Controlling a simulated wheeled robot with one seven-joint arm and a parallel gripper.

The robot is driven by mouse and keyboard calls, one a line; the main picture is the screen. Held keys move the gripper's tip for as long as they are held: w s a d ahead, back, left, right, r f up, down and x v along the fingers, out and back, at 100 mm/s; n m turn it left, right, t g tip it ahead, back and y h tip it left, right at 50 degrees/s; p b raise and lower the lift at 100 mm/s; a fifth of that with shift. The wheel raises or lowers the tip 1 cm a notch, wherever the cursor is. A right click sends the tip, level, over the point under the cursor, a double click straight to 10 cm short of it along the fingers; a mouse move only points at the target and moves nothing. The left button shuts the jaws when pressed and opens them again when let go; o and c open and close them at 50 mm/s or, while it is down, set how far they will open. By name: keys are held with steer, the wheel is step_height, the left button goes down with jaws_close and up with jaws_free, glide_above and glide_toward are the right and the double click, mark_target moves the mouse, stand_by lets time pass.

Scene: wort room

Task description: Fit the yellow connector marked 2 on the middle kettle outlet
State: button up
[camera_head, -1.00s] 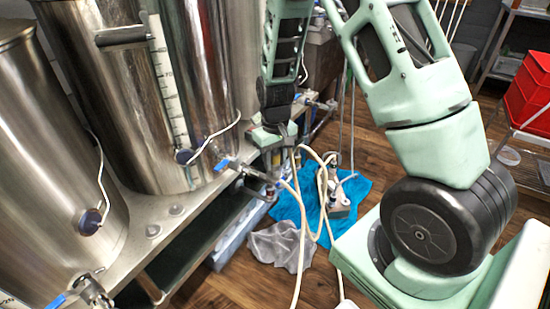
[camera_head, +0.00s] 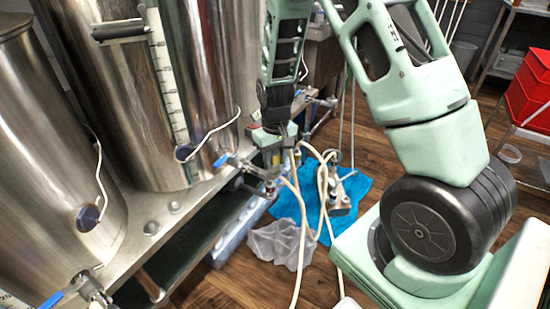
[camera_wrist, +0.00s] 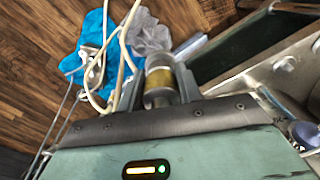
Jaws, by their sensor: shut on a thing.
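My gripper (camera_head: 274,160) hangs beside the middle kettle (camera_head: 115,80), close to the kettle's outlet valve with a blue handle (camera_head: 224,160). In the wrist view my gripper (camera_wrist: 158,92) is shut on a metal connector with a yellow band (camera_wrist: 158,82), held between the two fingers.
Another kettle (camera_head: 45,170) has a blue-handled valve (camera_head: 60,298) at front left. Pale hoses (camera_head: 297,190) loop down over a blue cloth (camera_head: 350,190) with a metal fitting on it. A grey cloth (camera_head: 280,244) lies on the wooden floor. Red crates (camera_head: 530,90) stand on a rack at right.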

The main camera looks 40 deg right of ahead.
steer(key=shift+f+b, duration=0.3)
steer(key=shift+f, duration=0.25)
steer(key=o, duration=1.2)
steer(key=shift+o, duration=0.2)
step_height(320, 180, up, 17)
steer(key=p, duration=0.3)
steer(key=shift+r, duration=0.2)
steer(key=s+a+r+n, duration=0.1)
steer(key=s+a+n, duration=0.1)
steer(key=s+a, duration=0.35)
steer(key=s+a+r+n, duration=0.2)
steer(key=a, duration=0.7)
steer(key=s+a+n, duration=0.2)
steer(key=s+a, duration=0.3)
steer(key=s, duration=0.3)
steer(key=s+a+n, duration=0.3)
steer(key=s+a, duration=0.2)
steer(key=s, duration=0.3)
step_height(320, 180, up, 14)
steer(key=p, duration=1.4)
steer(key=shift+y, duration=0.3)
